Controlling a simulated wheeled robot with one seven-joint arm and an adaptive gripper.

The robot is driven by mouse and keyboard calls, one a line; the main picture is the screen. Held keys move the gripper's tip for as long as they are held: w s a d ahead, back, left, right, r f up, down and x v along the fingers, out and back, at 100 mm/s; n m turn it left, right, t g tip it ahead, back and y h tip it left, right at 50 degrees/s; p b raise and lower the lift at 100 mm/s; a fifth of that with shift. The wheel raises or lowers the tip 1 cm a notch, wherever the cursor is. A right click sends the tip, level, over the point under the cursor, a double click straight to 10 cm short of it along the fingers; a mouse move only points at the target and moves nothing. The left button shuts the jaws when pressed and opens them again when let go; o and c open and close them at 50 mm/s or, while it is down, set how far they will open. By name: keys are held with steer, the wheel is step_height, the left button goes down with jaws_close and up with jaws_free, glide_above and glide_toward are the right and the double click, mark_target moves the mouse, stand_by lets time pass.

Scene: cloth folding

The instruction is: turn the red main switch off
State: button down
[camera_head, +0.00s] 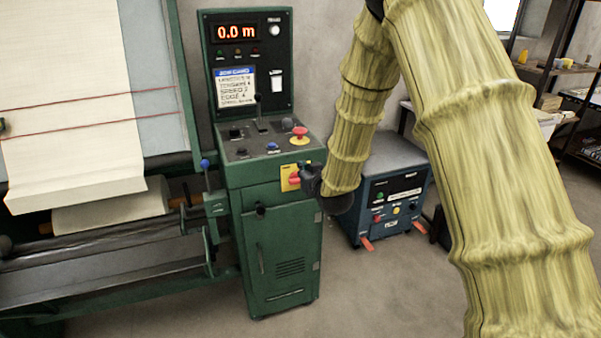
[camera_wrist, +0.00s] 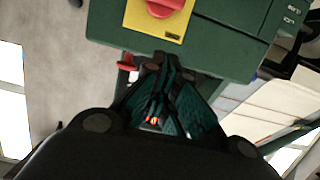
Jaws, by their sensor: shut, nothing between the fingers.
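The red main switch (camera_head: 294,181) sits on a yellow plate (camera_head: 286,172) on the front of the green control cabinet (camera_head: 270,176). In the wrist view the red switch (camera_wrist: 160,7) and its yellow plate (camera_wrist: 165,30) show at the top edge, the switch partly cut off. My gripper (camera_head: 309,178) is at the right side of the plate, close to the switch. In the wrist view my gripper (camera_wrist: 152,68) has its fingers together and empty, with the tips just below the plate. I cannot tell whether they touch the cabinet.
A red mushroom button (camera_head: 299,132), levers and small knobs stand on the console top above the switch. The display (camera_head: 236,32) reads 0.0 m. A blue unit (camera_head: 388,190) stands right of the cabinet. The cloth machine with cream cloth (camera_head: 70,90) is on the left.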

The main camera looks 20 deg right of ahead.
steer(key=p, duration=0.2)
glide_above(298, 180)
steer(key=s+a, duration=0.1)
steer(key=shift+s+a+f, duration=0.1)
steer(key=shift+f, duration=0.4)
steer(key=shift+s+a+f, duration=0.1)
steer(key=shift+f, duration=0.35)
steer(key=f, duration=0.2)
steer(key=shift+w+f, duration=0.3)
steer(key=shift+f+p, duration=0.3)
steer(key=shift+f, duration=0.5)
steer(key=shift+f, duration=0.1)
